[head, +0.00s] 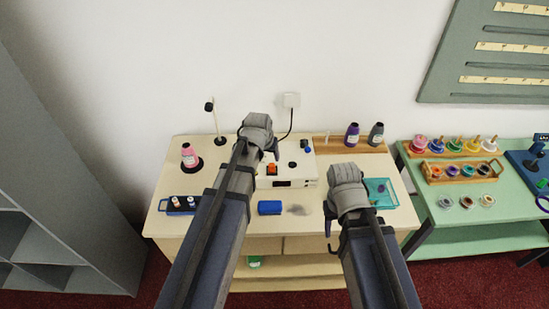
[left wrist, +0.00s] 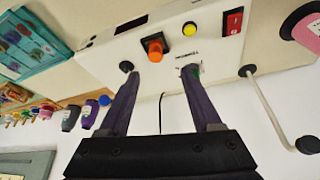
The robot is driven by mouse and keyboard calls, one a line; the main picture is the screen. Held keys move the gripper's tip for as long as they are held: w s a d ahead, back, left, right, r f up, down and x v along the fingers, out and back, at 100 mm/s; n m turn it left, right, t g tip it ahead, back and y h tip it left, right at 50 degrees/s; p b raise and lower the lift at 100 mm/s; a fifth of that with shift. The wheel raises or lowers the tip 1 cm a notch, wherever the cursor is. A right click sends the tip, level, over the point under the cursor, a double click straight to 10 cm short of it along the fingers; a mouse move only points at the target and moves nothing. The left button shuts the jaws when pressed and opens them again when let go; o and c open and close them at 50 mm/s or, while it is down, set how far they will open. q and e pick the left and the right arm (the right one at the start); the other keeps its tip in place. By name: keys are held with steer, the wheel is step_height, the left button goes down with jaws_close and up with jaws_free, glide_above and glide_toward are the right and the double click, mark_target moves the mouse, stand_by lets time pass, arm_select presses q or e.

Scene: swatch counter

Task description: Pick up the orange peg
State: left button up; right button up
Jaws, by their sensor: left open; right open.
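The orange peg (head: 272,168) stands on the white box (head: 302,168) on the cream counter. In the left wrist view the orange peg (left wrist: 154,46) shows as an orange block with a dark collar at its foot. My left gripper (left wrist: 159,72) is open and empty. Its fingers point toward the white box, with the peg seen beyond and between the fingertips, apart from both. In the head view my left gripper (head: 271,149) is by the box's back left, mostly hidden by its wrist. My right gripper (head: 331,226) is open over the counter's front right; its fingers are partly hidden.
The box also carries a yellow button (left wrist: 190,28), a red switch (left wrist: 232,21) and dark knobs. A thin stand (head: 215,120) and a pink spool (head: 189,156) are left of it. A blue block (head: 270,208) lies in front. A teal tray (head: 381,196) is at right.

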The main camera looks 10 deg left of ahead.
mark_target(271, 165)
arm_select(q)
steer(key=shift+b+x, duration=1.3)
steer(key=shift+x, duration=0.05)
steer(key=b+x, duration=0.4)
steer(key=shift+s+d+f, duration=0.25)
steer(key=shift+d+f, duration=0.05)
steer(key=shift+f, duration=0.05)
steer(key=shift+w+f+b, duration=0.2)
steer(key=shift+f+b, duration=0.15)
steer(key=shift+b, duration=0.2)
steer(key=shift+r, duration=0.1)
steer(key=shift+c, duration=0.3)
jaws_close()
